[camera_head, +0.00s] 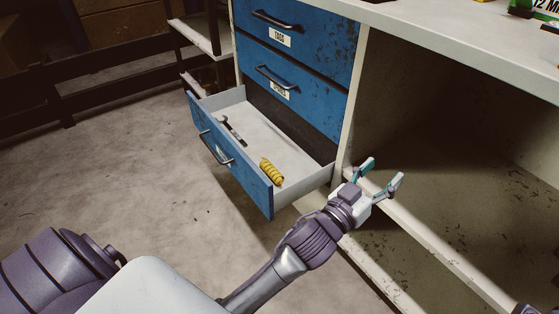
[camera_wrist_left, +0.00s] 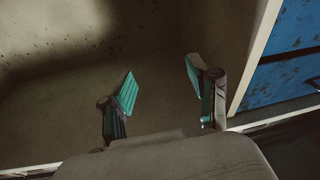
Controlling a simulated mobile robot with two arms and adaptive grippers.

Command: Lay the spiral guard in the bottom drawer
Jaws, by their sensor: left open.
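A yellow ribbed spiral guard (camera_head: 271,172) lies in the bottom drawer (camera_head: 240,168), near its right side wall. The bottom drawer is blue-fronted with a pale inside and is pulled out. My left gripper (camera_head: 383,174) is open and empty, to the right of the drawer, in front of the open bay of the bench. In the left wrist view, its two teal-padded fingers (camera_wrist_left: 160,75) stand apart with nothing between them. My right gripper cannot be made out.
A dark-headed tool (camera_head: 232,130) also lies in the drawer, toward its left side. Two blue drawers (camera_head: 300,83) above are shut. The bench top (camera_head: 450,35) overhangs the open bay (camera_head: 470,150) on the right. Bare concrete floor (camera_head: 110,175) lies left of the drawer.

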